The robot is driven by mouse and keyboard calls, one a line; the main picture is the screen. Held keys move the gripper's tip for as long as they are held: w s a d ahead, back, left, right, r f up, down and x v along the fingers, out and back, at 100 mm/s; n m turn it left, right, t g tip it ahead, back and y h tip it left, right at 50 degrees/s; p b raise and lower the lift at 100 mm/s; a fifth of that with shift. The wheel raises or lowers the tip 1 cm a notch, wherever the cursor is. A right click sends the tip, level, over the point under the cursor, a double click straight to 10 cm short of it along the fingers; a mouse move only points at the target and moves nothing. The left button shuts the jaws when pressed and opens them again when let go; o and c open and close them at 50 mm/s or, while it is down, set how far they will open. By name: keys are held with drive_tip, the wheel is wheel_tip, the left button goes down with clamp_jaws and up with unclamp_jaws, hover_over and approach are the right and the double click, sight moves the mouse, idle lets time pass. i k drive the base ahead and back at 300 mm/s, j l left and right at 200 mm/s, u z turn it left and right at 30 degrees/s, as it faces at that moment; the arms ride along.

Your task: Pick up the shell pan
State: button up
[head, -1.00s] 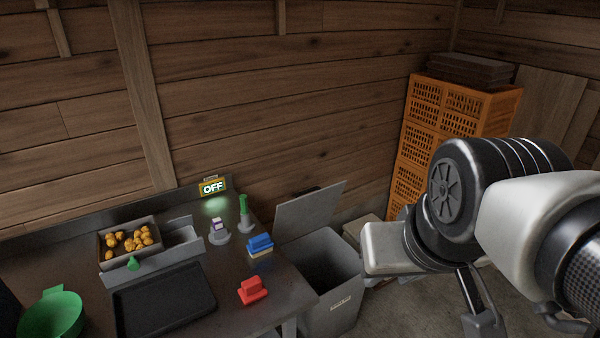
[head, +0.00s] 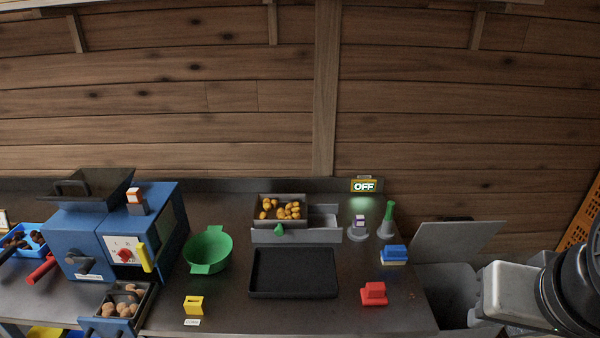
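A blue pan (head: 12,242) holding dark brown shell-like pieces (head: 28,238) sits at the far left of the bench, beside the blue machine (head: 90,240). It looks like the shell pan. Its left part is cut off by the picture edge, and a dark handle-like bar reaches toward the lower left. My arm shows at the right edge, far from this pan. The fingertips of my gripper do not show, so I cannot see whether they are open or shut.
A drawer of brown nuts (head: 126,303), green bowl (head: 208,250), black tray (head: 293,288), crate of yellow nuts (head: 262,225) and yellow (head: 193,306), red (head: 374,294) and blue blocks (head: 394,254) occupy the bench. A grey bin (head: 445,285) stands at right, below my arm.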

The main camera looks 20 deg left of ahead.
sight(125, 299)
drive_tip(key=u, duration=2.2)
drive_tip(key=i+j+z, duration=0.1)
drive_tip(key=z, duration=0.35)
drive_tip(key=i+j+z, duration=0.1)
drive_tip(key=z, duration=0.35)
drive_tip(key=j+z, duration=0.25)
drive_tip(key=z, duration=0.2)
drive_tip(key=i+j+z, duration=0.1)
drive_tip(key=j+z, duration=0.2)
drive_tip(key=j, duration=0.25)
drive_tip(key=j+z, duration=0.3)
drive_tip(key=j, duration=0.25)
drive_tip(key=j+z, duration=0.2)
drive_tip(key=j, duration=0.95)
drive_tip(key=k+j, duration=0.1)
drive_tip(key=j, duration=0.6)
drive_tip(key=k+j, duration=0.1)
drive_tip(key=j, duration=0.55)
